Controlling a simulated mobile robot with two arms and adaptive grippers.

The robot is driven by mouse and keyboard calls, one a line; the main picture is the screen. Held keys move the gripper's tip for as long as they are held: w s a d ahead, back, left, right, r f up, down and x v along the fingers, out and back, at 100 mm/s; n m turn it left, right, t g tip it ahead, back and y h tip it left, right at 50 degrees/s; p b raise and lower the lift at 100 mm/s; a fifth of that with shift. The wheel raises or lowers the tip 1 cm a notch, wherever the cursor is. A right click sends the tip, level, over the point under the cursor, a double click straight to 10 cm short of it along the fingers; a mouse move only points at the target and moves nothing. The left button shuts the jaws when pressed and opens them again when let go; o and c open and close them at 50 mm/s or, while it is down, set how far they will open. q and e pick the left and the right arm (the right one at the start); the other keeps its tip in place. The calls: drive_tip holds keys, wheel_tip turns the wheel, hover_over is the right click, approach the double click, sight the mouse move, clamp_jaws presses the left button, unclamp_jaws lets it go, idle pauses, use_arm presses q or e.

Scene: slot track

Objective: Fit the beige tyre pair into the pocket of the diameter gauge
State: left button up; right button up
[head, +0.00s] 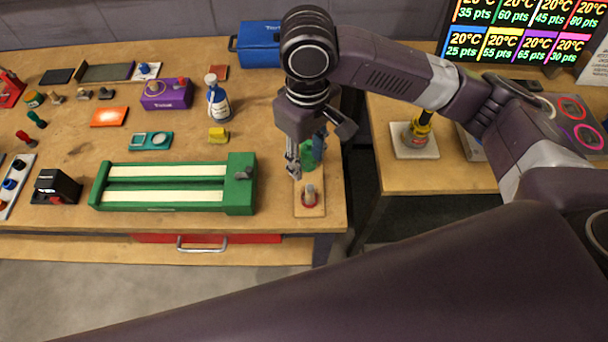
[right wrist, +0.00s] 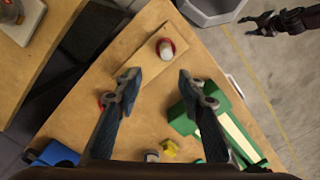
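My right gripper (head: 302,165) hangs over the right end of the wooden bench. In the right wrist view (right wrist: 152,88) its two fingers are spread with nothing between them. A teal block with two pale recesses (head: 150,140), possibly the diameter gauge, lies behind the green track. I cannot make out the beige tyre pair for certain. A wooden board (head: 310,210) with a red ring around a grey peg (head: 309,195) lies in front of the gripper. My left gripper shows only in the right wrist view (right wrist: 256,25), over the floor, fingers apart.
The green slot track (head: 165,187) with cream lanes lies left of the board. A green object (head: 309,154) stands beside the gripper. Bare bench lies around the teal block.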

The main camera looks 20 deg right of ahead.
sight(310, 187)
drive_tip(key=f, duration=0.1)
drive_tip(key=s+f, duration=0.2)
drive_tip(key=shift+s+d+f+p, duration=0.1)
drive_tip(key=shift+s+f+p, duration=0.15)
drive_tip(key=shift+f+p, duration=0.15)
wheel_tip(310, 187, down, 2)
drive_tip(key=shift+w+f, duration=0.15)
drive_tip(key=shift+f, duration=0.35)
use_arm(q)
drive_tip(key=shift+g, duration=0.3)
drive_tip(key=s, duration=0.5)
drive_tip(key=shift+s+a+r, duration=0.1)
drive_tip(key=shift+s+r, duration=0.25)
use_arm(e)
clamp_jaws()
